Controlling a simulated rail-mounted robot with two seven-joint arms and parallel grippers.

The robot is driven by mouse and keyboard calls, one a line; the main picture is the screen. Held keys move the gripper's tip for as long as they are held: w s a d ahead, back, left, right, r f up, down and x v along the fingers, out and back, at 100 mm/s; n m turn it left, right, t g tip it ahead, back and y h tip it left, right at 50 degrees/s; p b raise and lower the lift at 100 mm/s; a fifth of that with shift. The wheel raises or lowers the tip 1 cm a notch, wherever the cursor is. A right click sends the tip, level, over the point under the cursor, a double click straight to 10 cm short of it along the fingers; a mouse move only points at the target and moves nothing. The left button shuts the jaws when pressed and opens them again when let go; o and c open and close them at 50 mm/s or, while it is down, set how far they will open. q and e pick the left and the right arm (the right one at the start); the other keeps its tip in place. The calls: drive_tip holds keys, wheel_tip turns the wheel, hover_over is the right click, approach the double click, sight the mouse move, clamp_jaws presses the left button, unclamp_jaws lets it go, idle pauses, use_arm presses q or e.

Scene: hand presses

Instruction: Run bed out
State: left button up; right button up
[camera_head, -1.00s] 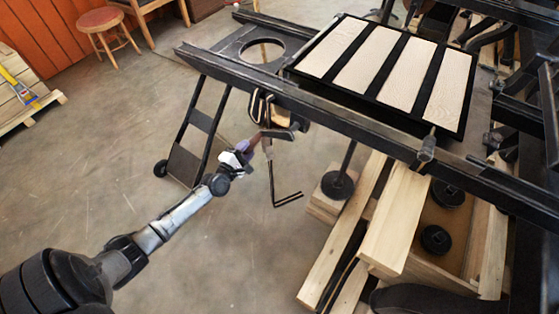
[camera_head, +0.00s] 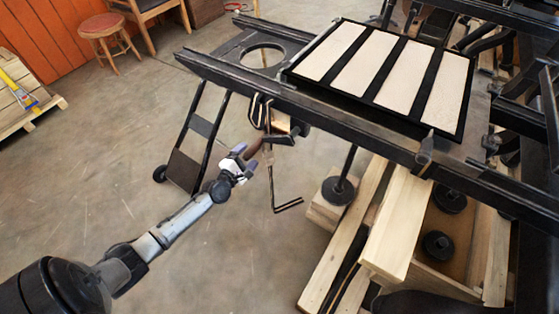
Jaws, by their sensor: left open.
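The press bed (camera_head: 372,102) is a dark flat frame carrying several pale wooden strips, lying on the long dark rails (camera_head: 330,118). A crank with a brown wooden grip (camera_head: 255,146) hangs below the near rail, left of the bed. My left gripper (camera_head: 243,153) has purple-grey fingers and is open at the lower left end of the brown grip. I cannot tell whether the fingers touch the grip. My right gripper is out of view.
A dark plate with a round hole (camera_head: 262,57) sits between the rails, left of the bed. Wooden beams (camera_head: 398,220) and black round weights (camera_head: 438,244) stand below right. A hand truck (camera_head: 190,155) stands behind my arm.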

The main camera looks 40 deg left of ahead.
use_arm(q)
drive_tip(key=o, duration=0.3)
drive_tip(key=shift+o, duration=0.2)
drive_tip(key=s+d+p, duration=0.1)
drive_tip(key=s+p, duration=0.1)
drive_tip(key=s, duration=0.7)
drive_tip(key=shift+d, duration=0.35)
idle(0.3)
